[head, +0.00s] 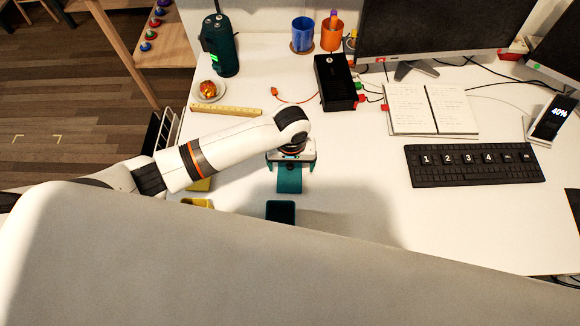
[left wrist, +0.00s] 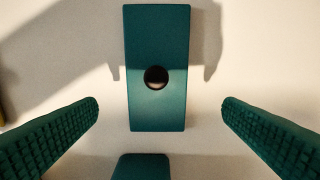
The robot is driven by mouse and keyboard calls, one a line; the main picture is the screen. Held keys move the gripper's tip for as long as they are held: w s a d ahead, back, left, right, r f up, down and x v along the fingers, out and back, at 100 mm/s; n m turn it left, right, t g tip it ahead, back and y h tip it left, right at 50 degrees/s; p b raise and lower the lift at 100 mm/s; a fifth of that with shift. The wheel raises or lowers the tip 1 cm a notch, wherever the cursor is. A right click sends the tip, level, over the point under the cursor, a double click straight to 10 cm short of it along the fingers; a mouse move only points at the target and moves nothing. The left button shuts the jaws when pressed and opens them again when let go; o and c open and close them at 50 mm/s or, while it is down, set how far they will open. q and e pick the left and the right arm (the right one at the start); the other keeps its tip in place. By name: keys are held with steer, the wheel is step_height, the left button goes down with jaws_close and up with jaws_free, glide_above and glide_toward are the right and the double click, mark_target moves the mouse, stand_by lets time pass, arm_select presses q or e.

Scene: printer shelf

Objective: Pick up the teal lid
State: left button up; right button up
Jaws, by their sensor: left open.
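The teal lid (left wrist: 158,105) is a flat rectangular plate with a round black knob (left wrist: 156,77) at its middle, lying on the white desk. In the head view the lid (head: 289,182) shows under my left gripper (head: 291,166), which partly hides it. In the left wrist view my open, empty left gripper (left wrist: 160,112) has one finger on each side of the lid, apart from it. A dark teal box (head: 281,212) stands just nearer to me; its edge (left wrist: 141,167) shows at the bottom of the wrist view. My right gripper is not in view.
Yellow pieces (head: 197,203) lie left of the box, partly hidden by my arm. A wooden ruler (head: 227,110), a black box (head: 337,82), an open notebook (head: 430,108) and a keyboard (head: 474,165) lie around. The desk right of the lid is clear.

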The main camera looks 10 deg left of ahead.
mark_target(290, 176)
arm_select(q)
step_height(290, 176, down, 4)
steer(key=shift+s+a+f+p, duration=0.15)
steer(key=shift+f+p, duration=0.1)
steer(key=shift+p, duration=0.15)
steer(key=shift+f, duration=0.35)
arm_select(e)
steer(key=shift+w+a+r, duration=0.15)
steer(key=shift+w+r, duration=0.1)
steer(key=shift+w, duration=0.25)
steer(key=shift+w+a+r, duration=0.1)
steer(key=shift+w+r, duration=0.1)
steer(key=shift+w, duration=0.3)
arm_select(q)
steer(key=shift+c, duration=0.2)
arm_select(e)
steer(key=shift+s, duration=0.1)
